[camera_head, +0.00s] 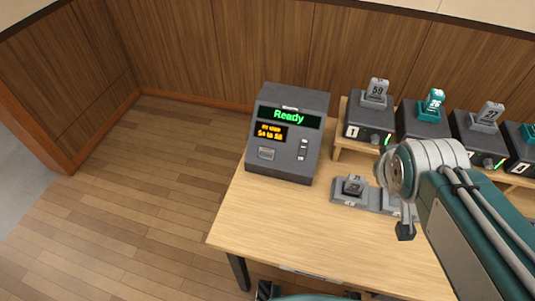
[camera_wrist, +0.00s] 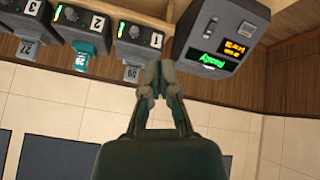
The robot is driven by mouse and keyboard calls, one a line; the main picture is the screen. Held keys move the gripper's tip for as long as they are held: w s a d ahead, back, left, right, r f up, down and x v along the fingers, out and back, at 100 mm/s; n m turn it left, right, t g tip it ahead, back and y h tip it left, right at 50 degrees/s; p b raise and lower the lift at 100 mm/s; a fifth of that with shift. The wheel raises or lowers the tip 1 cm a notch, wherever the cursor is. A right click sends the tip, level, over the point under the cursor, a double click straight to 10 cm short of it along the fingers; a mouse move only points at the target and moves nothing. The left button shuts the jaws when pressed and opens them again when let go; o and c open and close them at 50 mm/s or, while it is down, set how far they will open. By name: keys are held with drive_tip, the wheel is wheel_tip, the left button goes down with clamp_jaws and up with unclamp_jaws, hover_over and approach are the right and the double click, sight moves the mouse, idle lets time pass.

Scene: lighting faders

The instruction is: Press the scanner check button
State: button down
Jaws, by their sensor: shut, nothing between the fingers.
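The scanner (camera_head: 258,172) is a dark grey box at the back left of the wooden table. Its upper display (camera_head: 289,117) reads "Ready" in green, with a smaller yellow-lettered display (camera_head: 270,132) below. A grey raised rectangular piece (camera_head: 266,153) sits low on its front left, and a slot-like fitting (camera_head: 303,150) on its right; I cannot tell which is the check button. In the wrist view the scanner (camera_wrist: 205,25) shows at the upper right. My gripper (camera_wrist: 155,72) is shut and empty, apart from the scanner in that picture.
Numbered dark units, including unit 1 (camera_head: 368,123), stand on a wooden shelf right of the scanner, holding grey and teal tags. A grey tray (camera_head: 343,198) with a small tag lies on the table before them. The front left tabletop (camera_head: 265,225) is clear. Wood-panelled walls stand behind.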

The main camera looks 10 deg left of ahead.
drive_tip(key=w+a+f+n+t, duration=0.2)
drive_tip(key=w+a+f+n, duration=0.15)
drive_tip(key=w+n, duration=0.35)
drive_tip(key=w+a+f+n+y, duration=0.3)
drive_tip(key=a+f+n+y, duration=0.6)
drive_tip(key=a, duration=0.5)
wheel_tip(320, 180, down, 2)
drive_tip(key=shift+a+f+n+g+y, duration=0.15)
drive_tip(key=shift+n+g+y, duration=0.2)
drive_tip(key=shift+n, duration=0.45)
drive_tip(key=shift+w, duration=0.1)
approach(263, 152)
drive_tip(key=shift+x, duration=3.5)
